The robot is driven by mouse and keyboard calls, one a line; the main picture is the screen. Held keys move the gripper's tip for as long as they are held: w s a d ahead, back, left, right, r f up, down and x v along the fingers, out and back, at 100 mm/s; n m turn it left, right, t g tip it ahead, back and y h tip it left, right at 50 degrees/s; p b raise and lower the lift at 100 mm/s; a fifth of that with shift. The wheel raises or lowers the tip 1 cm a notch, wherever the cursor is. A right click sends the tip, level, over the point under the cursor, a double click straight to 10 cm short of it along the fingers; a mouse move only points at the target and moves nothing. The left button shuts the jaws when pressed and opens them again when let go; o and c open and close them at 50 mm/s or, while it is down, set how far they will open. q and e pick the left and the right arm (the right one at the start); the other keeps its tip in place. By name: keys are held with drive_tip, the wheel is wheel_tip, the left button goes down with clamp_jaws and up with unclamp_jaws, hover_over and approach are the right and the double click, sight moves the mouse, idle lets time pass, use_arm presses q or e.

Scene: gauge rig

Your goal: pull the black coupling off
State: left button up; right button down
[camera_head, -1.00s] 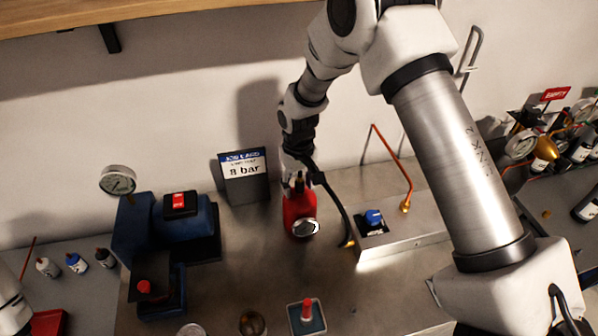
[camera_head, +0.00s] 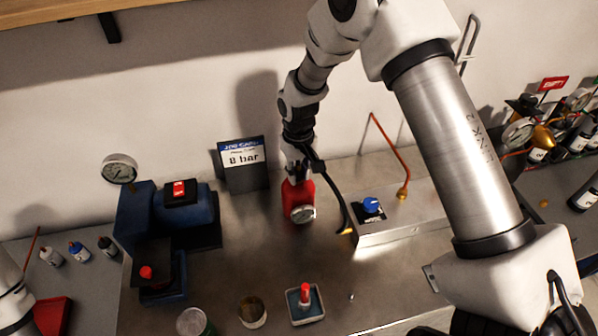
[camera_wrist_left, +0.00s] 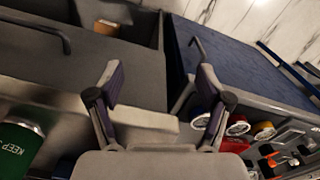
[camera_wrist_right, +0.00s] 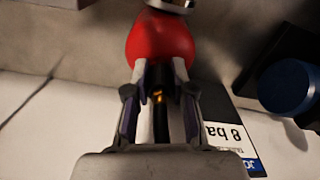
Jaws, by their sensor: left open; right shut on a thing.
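The black coupling (camera_wrist_right: 158,78) sits against the red gauge vessel (camera_wrist_right: 160,40), with a black hose running from it. My right gripper (camera_wrist_right: 160,72) is shut on the coupling, one finger on each side. In the head view the right gripper (camera_head: 298,168) is right behind the red vessel (camera_head: 295,194) and hides most of the coupling. The vessel has a round gauge (camera_head: 303,214) on its front. My left gripper (camera_wrist_left: 160,78) is open and empty in the left wrist view; in the head view only part of its arm shows at the left edge.
A metal box with a blue knob (camera_head: 371,205) and copper pipe stands right of the vessel. A blue pump unit (camera_head: 186,214) is at left, a job card (camera_head: 242,160) behind. A small tray with a red-topped item (camera_head: 305,291) lies in front.

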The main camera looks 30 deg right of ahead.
sight(298, 164)
drive_tip(key=shift+w+r, duration=0.15)
drive_tip(key=shift+w, duration=0.05)
drive_tip(key=shift+r+p, duration=1.5)
drive_tip(key=shift+r, duration=0.15)
drive_tip(key=shift+r+p, duration=0.7)
drive_tip(key=shift+r, duration=0.15)
drive_tip(key=shift+f, duration=0.1)
